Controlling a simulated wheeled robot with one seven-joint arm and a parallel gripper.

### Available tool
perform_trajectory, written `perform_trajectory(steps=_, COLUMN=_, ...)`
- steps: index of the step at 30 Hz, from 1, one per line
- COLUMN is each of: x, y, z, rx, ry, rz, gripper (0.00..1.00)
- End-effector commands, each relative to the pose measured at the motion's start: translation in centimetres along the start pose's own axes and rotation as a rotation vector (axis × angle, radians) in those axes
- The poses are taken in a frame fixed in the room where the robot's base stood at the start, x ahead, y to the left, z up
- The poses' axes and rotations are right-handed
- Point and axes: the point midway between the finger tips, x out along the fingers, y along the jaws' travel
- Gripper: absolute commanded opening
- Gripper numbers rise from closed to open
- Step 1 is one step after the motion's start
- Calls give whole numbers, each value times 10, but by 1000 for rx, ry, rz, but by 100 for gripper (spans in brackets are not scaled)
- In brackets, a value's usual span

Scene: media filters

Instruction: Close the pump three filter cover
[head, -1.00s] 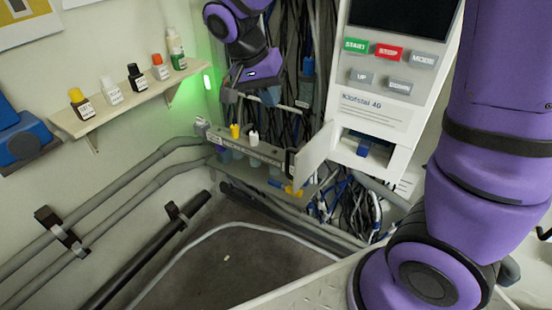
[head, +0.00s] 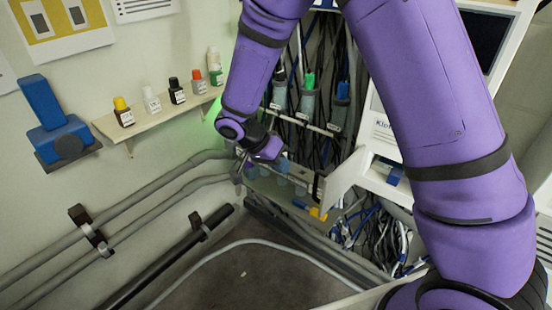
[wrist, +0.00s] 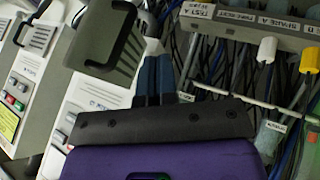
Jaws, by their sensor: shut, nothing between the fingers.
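The filter cover (head: 345,177) is a pale flap on the lower part of the white pump cabinet labelled "Klor…" (head: 385,130). It stands open, swung out to the left of a recess with a blue part (head: 390,173) inside. In the wrist view a grey cover with a black handle (wrist: 108,52) is at upper left, just left of my fingertips. My gripper (head: 239,174) is left of the cover in the head view. Its dark blue fingers (wrist: 155,62) are together and empty in the wrist view. I cannot tell whether they touch the cover.
A labelled rail (wrist: 250,22) with white and yellow caps is at right in the wrist view. Tubes with coloured caps (head: 310,95) hang behind my arm. A shelf (head: 150,118) with several small bottles is on the left wall. Loose cables (head: 375,235) lie below the cabinet.

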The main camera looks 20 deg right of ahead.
Motion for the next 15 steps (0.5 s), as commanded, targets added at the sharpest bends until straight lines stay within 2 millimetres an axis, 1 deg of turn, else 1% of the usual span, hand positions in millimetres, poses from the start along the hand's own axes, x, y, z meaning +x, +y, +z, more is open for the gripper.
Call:
perform_trajectory(steps=1, x=10, y=0, z=0, rx=0, ry=-1, rz=3, gripper=0)
perform_trajectory(steps=3, x=24, y=0, z=0, rx=0, ry=-1, rz=3, gripper=0)
perform_trajectory(steps=8, x=52, y=1, z=0, rx=0, ry=-2, rz=3, gripper=0)
perform_trajectory(steps=10, x=54, y=13, z=0, rx=0, ry=-1, rz=0, gripper=0)
perform_trajectory(steps=15, x=63, y=28, z=0, rx=0, ry=-1, rz=-1, gripper=0)
